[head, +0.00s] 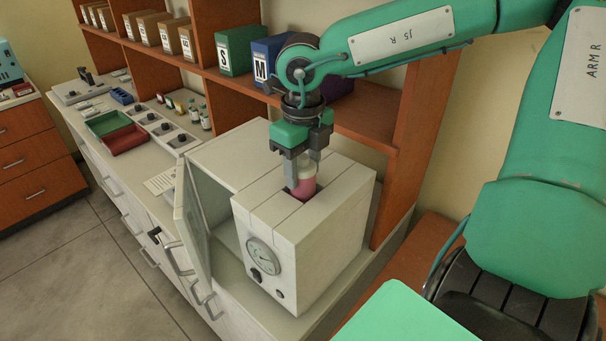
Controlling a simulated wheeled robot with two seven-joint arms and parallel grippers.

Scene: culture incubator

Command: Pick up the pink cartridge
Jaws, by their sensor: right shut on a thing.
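The pink cartridge (304,187) stands upright in the square opening in the top of the white incubator (303,241). Its pale upper end and part of its pink body show; the lower part is hidden inside the opening. My right gripper (304,170) points down from above, with its grey fingers on either side of the cartridge, shut on it. My left gripper is not in view.
The incubator's door (193,227) stands open on its left side. Labelled boxes, among them a green one (237,50), stand on the wooden shelf behind my right arm. A green tray (108,123) and a red tray (124,139) lie farther left on the counter.

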